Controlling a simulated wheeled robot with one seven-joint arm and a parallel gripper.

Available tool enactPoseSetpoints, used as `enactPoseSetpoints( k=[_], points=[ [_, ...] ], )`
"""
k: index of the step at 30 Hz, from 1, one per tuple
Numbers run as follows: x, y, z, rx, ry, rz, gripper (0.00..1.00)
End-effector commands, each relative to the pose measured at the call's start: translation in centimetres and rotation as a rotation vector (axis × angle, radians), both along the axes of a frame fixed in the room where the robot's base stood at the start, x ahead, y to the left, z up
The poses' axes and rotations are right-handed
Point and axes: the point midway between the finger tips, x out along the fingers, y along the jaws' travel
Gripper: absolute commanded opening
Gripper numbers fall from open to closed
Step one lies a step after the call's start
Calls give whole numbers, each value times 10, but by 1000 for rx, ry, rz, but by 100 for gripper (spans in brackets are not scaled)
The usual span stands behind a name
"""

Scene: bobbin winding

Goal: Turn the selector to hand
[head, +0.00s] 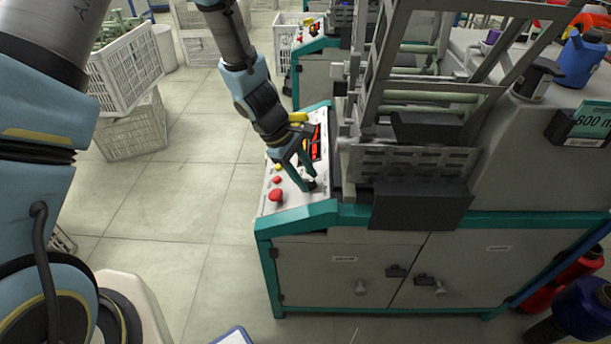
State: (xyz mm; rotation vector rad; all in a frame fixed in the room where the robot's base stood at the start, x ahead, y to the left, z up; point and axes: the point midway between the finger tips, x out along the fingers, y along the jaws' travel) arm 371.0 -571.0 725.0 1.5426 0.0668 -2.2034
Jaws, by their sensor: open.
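My gripper (304,183) is open, with its fingers pointing down over the control panel (268,209) on the near left end of the teal and grey winding machine. A small dark knob (311,186) is at the fingertips and is probably the selector. It is partly hidden by the fingers, and I cannot tell which way it points or whether the fingers touch it. A red mushroom button (276,195) stands to the left of the fingertips. A smaller red button (277,180) and a yellow button (278,167) are behind it.
A lit red display (316,143) is on the panel behind my gripper. The machine's metal frame (420,97) rises close to its right. White crates (125,70) stand at the back left.

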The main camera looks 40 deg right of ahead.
Motion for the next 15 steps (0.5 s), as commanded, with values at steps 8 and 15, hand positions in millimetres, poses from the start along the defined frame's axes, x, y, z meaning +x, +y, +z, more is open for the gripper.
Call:
enactPoseSetpoints(
  k=[8,15],
  points=[
    [0,0,-1,0,0,-1,45],
    [0,0,-1,0,0,-1,18]
  ],
)
